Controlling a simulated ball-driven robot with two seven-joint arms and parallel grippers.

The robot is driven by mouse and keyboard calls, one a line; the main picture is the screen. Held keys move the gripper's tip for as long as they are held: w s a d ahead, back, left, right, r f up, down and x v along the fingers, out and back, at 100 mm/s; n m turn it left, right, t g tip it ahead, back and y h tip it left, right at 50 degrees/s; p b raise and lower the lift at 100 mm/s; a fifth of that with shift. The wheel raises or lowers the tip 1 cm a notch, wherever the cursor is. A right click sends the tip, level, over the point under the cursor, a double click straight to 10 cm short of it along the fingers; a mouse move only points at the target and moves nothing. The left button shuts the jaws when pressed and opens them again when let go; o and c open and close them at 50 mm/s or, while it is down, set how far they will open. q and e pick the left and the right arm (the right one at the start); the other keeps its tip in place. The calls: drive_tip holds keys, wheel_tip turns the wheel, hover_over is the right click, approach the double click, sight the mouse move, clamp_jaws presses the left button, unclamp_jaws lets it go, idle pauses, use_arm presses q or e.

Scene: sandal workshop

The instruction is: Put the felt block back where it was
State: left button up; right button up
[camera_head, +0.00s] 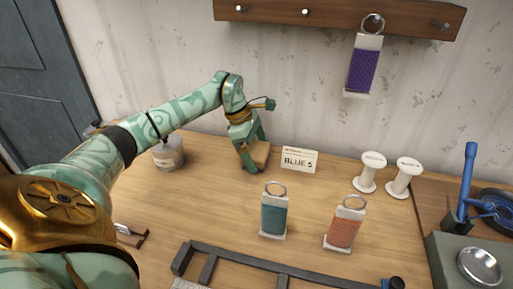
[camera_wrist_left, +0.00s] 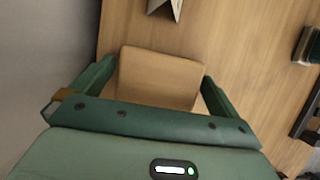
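The felt block (camera_head: 262,153) is a tan, square-faced block at the back of the workbench, left of the card reading "BLUE 5" (camera_head: 300,159). My left gripper (camera_head: 252,166) points down at it, low over the bench. In the left wrist view the block (camera_wrist_left: 160,75) lies between the two fingers of my left gripper (camera_wrist_left: 158,72), one finger close along each side. I cannot tell whether the fingers press on it or stand slightly apart, or whether the block touches the bench. My right gripper is not in view.
A lidded jar (camera_head: 168,155) stands left of the gripper. Two white spools (camera_head: 371,172) stand to the right. Teal (camera_head: 274,215) and orange (camera_head: 344,228) tagged pieces stand in front; a purple one (camera_head: 363,70) hangs from the wall rail (camera_head: 340,14). A dark frame (camera_head: 270,267) lies near the front.

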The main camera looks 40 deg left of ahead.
use_arm(q)
drive_tip(key=p+v, duration=0.3)
drive_tip(key=v, duration=0.9)
drive_tip(key=shift+s, duration=0.1)
